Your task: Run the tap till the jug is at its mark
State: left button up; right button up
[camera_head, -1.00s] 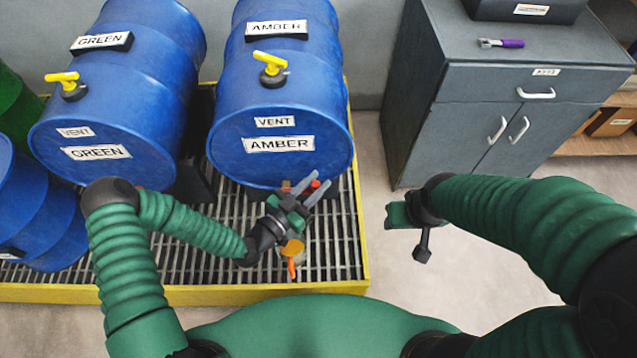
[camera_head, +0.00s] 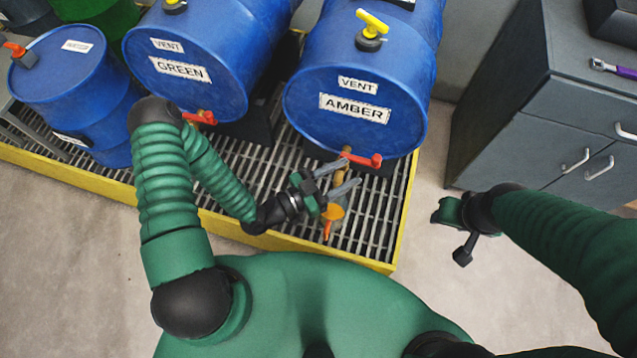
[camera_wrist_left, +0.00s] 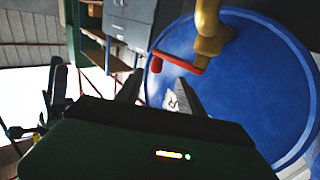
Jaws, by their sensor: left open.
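The blue drum labelled AMBER (camera_head: 340,125) lies on its side on the grated stand. Its tap has a red handle (camera_head: 366,160), which also shows in the left wrist view (camera_wrist_left: 178,62) on a brass-coloured body (camera_wrist_left: 208,38). My left gripper (camera_head: 350,174) is open and empty, its fingers just below and beside the red handle, apart from it as far as I can tell. An orange object (camera_head: 333,212) is partly hidden below the gripper; I cannot tell if it is the jug, and no mark shows. My right gripper (camera_head: 450,212) hangs over the floor, right of the stand.
The GREEN drum (camera_head: 215,75) with its red-handled tap (camera_head: 202,117) lies to the left. A smaller blue drum (camera_head: 75,90) is further left. The yellow stand edge (camera_head: 300,256) runs along the front. A grey cabinet (camera_head: 525,150) stands at right, with bare floor between.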

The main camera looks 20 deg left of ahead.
pick_arm(q)
jog(key=v, duration=0.7)
jog(key=shift+a, duration=0.2)
jog(key=shift+s, duration=0.1)
